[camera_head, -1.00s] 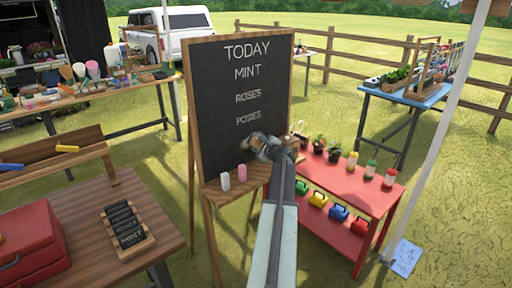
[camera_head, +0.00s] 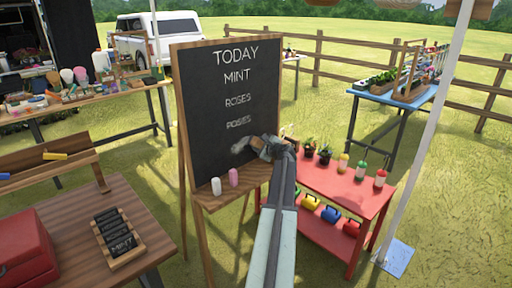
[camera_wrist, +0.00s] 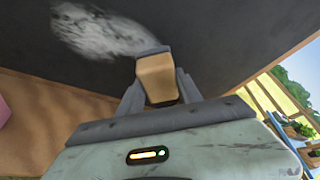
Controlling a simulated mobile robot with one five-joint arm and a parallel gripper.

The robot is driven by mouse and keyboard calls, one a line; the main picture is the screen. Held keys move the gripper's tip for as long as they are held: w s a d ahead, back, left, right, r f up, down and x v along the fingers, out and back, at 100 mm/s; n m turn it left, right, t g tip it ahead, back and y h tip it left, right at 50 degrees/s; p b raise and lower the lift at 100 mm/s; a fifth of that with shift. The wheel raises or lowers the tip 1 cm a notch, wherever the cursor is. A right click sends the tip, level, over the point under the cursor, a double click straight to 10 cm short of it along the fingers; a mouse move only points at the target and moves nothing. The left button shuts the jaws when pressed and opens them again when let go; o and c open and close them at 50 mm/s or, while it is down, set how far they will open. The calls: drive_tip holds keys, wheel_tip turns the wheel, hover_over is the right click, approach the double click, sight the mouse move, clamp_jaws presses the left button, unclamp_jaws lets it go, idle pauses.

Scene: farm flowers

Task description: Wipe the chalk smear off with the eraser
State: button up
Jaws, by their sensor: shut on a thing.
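The chalkboard (camera_head: 205,125) stands on a wooden easel and reads TODAY, MINT, ROSES, POSIES. A pale chalk smear (camera_head: 240,146) lies low on the board, left of my gripper (camera_head: 266,145). In the wrist view the smear (camera_wrist: 98,32) is a white smudge on the dark board. My gripper (camera_wrist: 160,90) is shut on the eraser (camera_wrist: 157,78), a tan wooden block with a grey pad at its far end. The pad is at or very near the board, at the smear's right end. I cannot tell whether it touches.
A white chalk (camera_head: 216,186) and a pink chalk (camera_head: 233,177) stand on the easel ledge (camera_head: 245,185). A red table (camera_head: 340,185) with pots and bottles stands close on the right. A wooden table (camera_head: 75,240) with a red toolbox (camera_head: 25,255) is at left.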

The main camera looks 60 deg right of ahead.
drive_tip(key=shift+d, duration=0.4)
drive_tip(key=shift+s, duration=0.1)
drive_tip(key=shift+a, duration=0.15)
